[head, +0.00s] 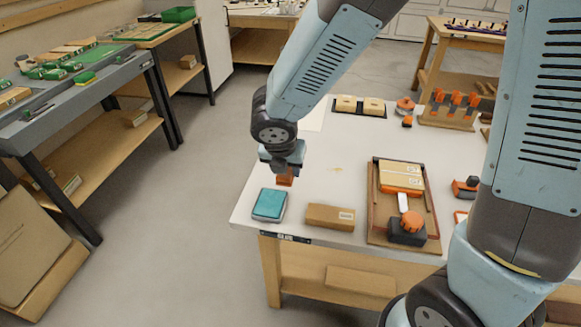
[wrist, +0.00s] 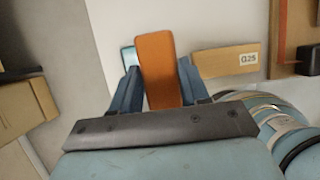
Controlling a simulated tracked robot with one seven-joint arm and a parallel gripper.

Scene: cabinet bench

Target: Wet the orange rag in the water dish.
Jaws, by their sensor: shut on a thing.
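My gripper (head: 284,172) is shut on the orange rag (head: 285,181), which hangs below the fingers, near the table's left edge. In the wrist view the rag (wrist: 155,70) sits between the two blue fingers (wrist: 158,80). The teal rectangular water dish (head: 269,205) lies on the white table just in front of and slightly left of the rag. In the wrist view a strip of the dish (wrist: 128,57) shows behind the rag, which hides most of it. The rag appears above the table, apart from the dish; the exact gap is hard to tell.
A labelled cardboard box (head: 330,217) lies right of the dish. Further right is a brown tray (head: 375,238) holding a box and an orange-and-black item. The white table (head: 330,180) is clear behind the cardboard box. The table's left and front edges are close to the dish.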

